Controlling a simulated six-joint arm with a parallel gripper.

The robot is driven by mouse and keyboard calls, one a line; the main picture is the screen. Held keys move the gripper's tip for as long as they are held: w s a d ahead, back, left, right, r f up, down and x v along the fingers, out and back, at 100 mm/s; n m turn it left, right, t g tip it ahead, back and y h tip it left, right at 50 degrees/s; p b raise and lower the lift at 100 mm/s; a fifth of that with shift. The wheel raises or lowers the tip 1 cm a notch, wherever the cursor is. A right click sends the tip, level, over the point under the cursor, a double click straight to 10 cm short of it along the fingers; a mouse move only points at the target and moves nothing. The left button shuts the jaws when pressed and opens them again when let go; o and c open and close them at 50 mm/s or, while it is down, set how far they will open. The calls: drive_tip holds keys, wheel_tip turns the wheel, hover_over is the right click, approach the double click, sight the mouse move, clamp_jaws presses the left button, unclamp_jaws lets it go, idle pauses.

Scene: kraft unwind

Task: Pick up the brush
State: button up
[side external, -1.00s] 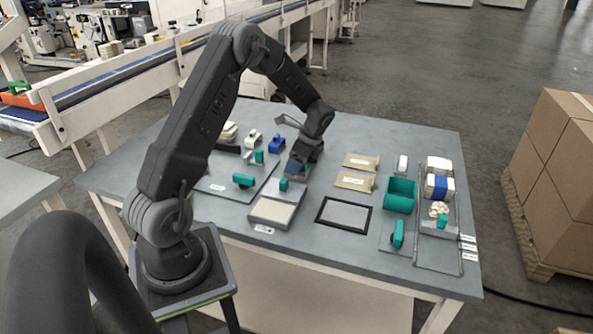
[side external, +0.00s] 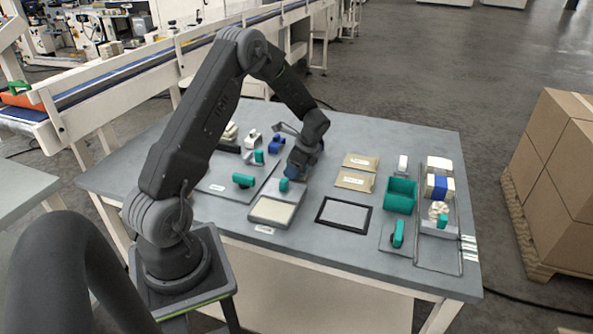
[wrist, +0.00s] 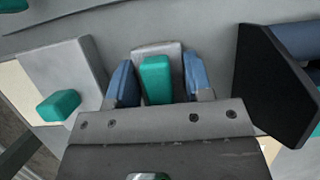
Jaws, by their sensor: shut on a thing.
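My gripper (side external: 296,172) is low over the table, just behind the teal handle of a grey plate with a cream pad. In the wrist view my gripper (wrist: 159,82) has its blue fingertips on both sides of a teal handle (wrist: 157,78). This handle is on a grey, rounded piece, which I take to be the brush (wrist: 158,48). My gripper is shut on it. Its underside is hidden, so I cannot tell whether it touches the table. In the side view the held piece is hidden by my gripper.
The grey plate with the cream pad (side external: 272,212) lies close in front; its teal handle (wrist: 58,105) shows at left in the wrist view. A black frame (side external: 343,214), brown packets (side external: 355,181) and a teal bin (side external: 400,196) lie to the right. A dark panel (wrist: 270,85) stands close at right.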

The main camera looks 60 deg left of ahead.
drive_tip(key=shift+c, duration=0.3)
drive_tip(key=shift+r, duration=0.1)
wheel_tip(320, 180, up, 4)
drive_tip(key=s+a+r, duration=0.5)
drive_tip(key=s+r, duration=0.2)
drive_tip(key=s, duration=0.3)
drive_tip(key=shift+s, duration=0.35)
